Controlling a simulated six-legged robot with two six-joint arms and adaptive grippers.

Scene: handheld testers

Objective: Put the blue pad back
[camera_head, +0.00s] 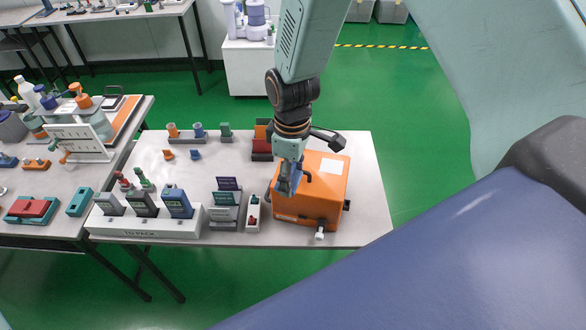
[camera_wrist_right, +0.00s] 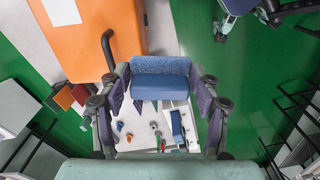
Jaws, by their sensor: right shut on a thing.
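My right gripper (camera_head: 288,182) is at the left side of the orange box, above the table. In the wrist view the right gripper (camera_wrist_right: 160,95) is shut on the blue pad (camera_wrist_right: 160,76), a blue block between its two fingers. In the head view the pad is hard to tell apart from the fingers. A small dark rack (camera_head: 262,157) with an orange and a red pad stands on the table behind the gripper; the orange and red pads (camera_wrist_right: 71,97) also show at left in the wrist view. My left gripper is not in view.
The orange box (camera_head: 325,190) with a dark handle stands close right of the gripper. Handheld testers sit in a white stand (camera_head: 150,226) at the front left, beside a grey card holder (camera_head: 225,212) and a small white tray (camera_head: 253,222). The table's middle is fairly clear.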

